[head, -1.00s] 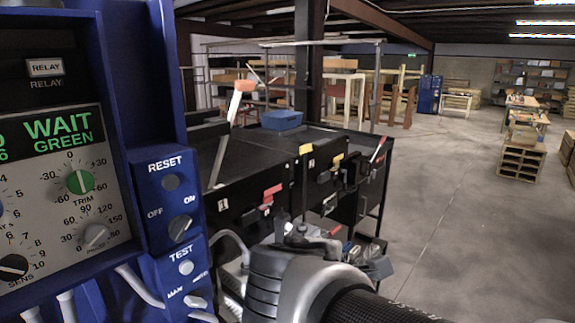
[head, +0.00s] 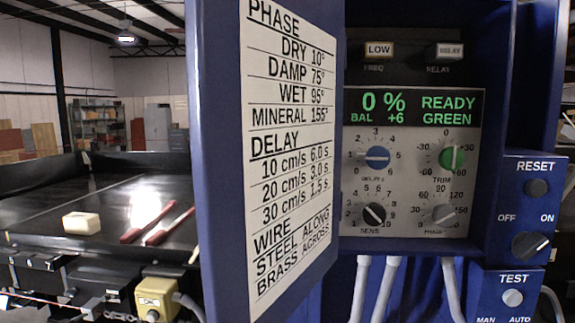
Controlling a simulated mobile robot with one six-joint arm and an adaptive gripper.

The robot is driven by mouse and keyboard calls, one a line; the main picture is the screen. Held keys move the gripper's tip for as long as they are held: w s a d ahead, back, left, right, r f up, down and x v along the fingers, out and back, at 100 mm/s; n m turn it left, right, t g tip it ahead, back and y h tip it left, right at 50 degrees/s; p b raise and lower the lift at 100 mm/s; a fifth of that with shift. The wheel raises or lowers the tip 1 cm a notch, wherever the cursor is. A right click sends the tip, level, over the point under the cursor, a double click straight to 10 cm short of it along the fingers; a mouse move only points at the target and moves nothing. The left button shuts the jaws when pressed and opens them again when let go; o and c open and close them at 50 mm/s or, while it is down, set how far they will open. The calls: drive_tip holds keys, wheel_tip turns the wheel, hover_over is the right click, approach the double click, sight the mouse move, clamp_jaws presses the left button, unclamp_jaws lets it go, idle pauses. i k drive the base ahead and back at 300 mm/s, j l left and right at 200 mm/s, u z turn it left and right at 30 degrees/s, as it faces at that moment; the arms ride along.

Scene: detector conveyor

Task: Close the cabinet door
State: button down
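The blue cabinet door (head: 209,150) stands open in the head view, swung out to the left of the cabinet. Its inner face carries a white sheet (head: 285,130) listing phase, delay and wire settings. Its hinge side meets the cabinet at the right of the door. The blue cabinet (head: 497,90) shows its open inside, with a control panel (head: 415,165) of knobs and a green-lettered display reading "READY GREEN". My gripper is out of view.
Right of the opening is a blue box (head: 528,175) with RESET, OFF/ON and TEST controls. White cables (head: 389,285) hang below the cabinet. At left, a dark conveyor (head: 60,200) carries a pale block (head: 81,223) and red-handled tools (head: 150,225). A yellow switch box (head: 157,295) sits at its front.

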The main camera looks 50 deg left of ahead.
sight(265, 78)
drive_tip(key=k+j+u, duration=0.1)
drive_tip(key=j+u, duration=0.35)
drive_tip(key=j, duration=0.2)
drive_tip(key=j+u, duration=0.45)
drive_tip(key=j, duration=0.25)
drive_tip(key=k+j+z, duration=0.1)
drive_tip(key=j, duration=0.25)
drive_tip(key=k, duration=0.05)
